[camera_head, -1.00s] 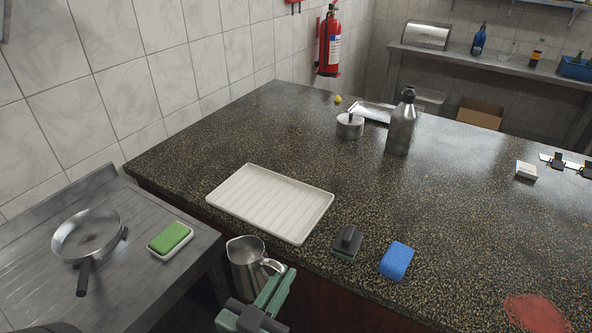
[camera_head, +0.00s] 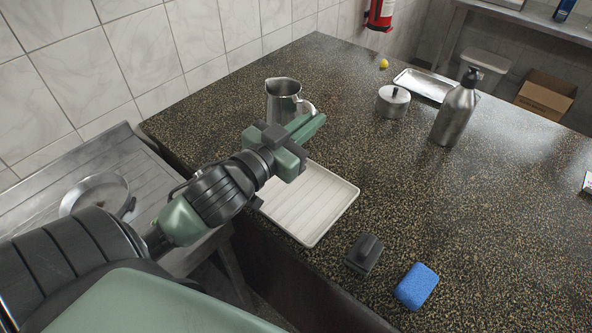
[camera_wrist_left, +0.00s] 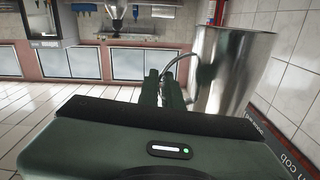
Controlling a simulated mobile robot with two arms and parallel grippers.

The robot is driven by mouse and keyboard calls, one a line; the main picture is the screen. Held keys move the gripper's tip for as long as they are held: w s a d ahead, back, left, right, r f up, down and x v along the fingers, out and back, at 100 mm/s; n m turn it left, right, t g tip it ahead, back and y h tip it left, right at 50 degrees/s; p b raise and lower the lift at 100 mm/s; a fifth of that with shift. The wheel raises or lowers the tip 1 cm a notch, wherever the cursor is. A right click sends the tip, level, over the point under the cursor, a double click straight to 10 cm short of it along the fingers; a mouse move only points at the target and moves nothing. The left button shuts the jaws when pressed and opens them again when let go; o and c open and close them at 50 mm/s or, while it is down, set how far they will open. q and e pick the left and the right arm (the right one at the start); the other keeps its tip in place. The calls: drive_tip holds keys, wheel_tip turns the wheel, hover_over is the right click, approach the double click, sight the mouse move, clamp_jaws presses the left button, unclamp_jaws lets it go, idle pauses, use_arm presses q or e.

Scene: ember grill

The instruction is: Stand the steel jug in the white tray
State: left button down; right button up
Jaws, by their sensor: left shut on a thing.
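The steel jug (camera_head: 283,98) is upright at the far end of the white tray (camera_head: 322,210) in the head view. My left gripper (camera_head: 308,124) is shut on the jug's handle, and my left arm crosses in front of the tray and hides part of it. In the left wrist view the jug (camera_wrist_left: 232,75) stands large at the right, with the gripper fingers (camera_wrist_left: 165,90) at its handle. The jug's base is hidden, so I cannot tell how high it is above the tray or counter. My right gripper is out of view.
A dark-handled block (camera_head: 365,255) and a blue sponge (camera_head: 416,287) lie near the tray's front right. A lidded pot (camera_head: 393,102), a steel bottle (camera_head: 455,115), a metal tray (camera_head: 425,85) and a lemon (camera_head: 384,64) stand farther back. The counter's middle right is clear.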

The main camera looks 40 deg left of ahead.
use_arm(q)
drive_tip(key=shift+w+f+b, duration=0.1)
drive_tip(key=shift+f+b, duration=2.4)
drive_tip(key=shift+f, duration=7.05)
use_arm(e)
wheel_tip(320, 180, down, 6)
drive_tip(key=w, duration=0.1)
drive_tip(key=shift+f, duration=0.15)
use_arm(q)
drive_tip(key=c, duration=2)
unclamp_jaws()
drive_tip(key=shift+f, duration=0.15)
drive_tip(key=o, duration=0.4)
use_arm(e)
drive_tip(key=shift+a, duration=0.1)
